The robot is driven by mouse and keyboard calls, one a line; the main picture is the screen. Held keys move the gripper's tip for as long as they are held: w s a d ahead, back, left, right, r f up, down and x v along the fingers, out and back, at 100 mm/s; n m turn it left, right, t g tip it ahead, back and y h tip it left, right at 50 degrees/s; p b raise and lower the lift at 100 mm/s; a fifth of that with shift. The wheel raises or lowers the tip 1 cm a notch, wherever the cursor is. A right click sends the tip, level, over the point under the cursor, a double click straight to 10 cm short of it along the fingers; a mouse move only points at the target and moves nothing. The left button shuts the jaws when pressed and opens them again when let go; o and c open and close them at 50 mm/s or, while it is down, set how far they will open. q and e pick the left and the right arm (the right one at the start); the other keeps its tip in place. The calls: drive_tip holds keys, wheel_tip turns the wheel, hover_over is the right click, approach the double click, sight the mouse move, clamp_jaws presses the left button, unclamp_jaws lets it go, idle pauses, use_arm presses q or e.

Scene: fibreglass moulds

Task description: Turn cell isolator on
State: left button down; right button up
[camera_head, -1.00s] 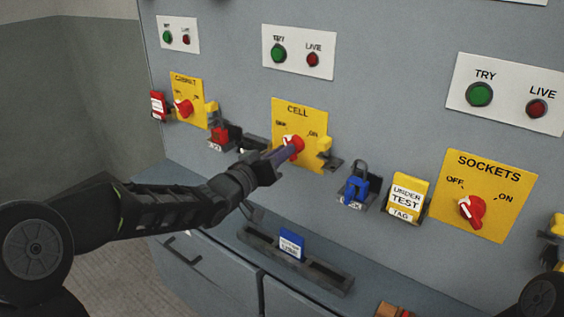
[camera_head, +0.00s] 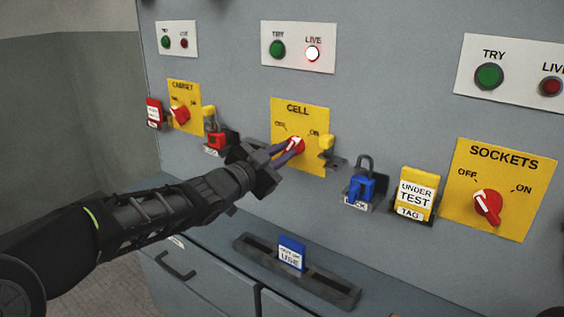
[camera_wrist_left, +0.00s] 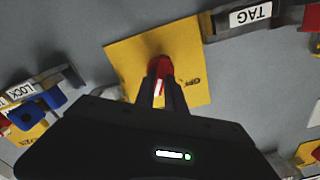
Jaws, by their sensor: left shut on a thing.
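The cell isolator is a yellow plate (camera_head: 312,112) marked CELL, OFF and ON, with a red knob (camera_head: 299,146) in its middle. My left gripper (camera_head: 286,151) is shut on this knob. The knob's white mark tilts up and right, towards ON. The LIVE lamp (camera_head: 312,54) above the plate glows white. The wrist view shows the red knob (camera_wrist_left: 159,66) between the fingers (camera_wrist_left: 163,88), on the yellow plate (camera_wrist_left: 125,52); its ON word is hidden there. My right gripper is not in view.
The sockets isolator (camera_head: 487,205) is to the right and the cabinet isolator (camera_head: 180,113) to the left. A blue padlock (camera_head: 361,187) and a yellow UNDER TEST tag (camera_head: 417,193) hang between cell and sockets. A blue tag (camera_head: 291,253) stands in a rack (camera_head: 255,247) below.

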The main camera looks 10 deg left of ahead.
use_arm(q)
drive_tip(key=shift+f+m+b, duration=0.1)
drive_tip(key=shift+m+b, duration=0.55)
drive_tip(key=shift+m, duration=0.75)
drive_tip(key=c, duration=1.4)
unclamp_jaws()
drive_tip(key=shift+s, duration=0.1)
drive_tip(key=p+v, duration=0.1)
drive_tip(key=v, duration=0.6)
drive_tip(key=shift+s, duration=0.3)
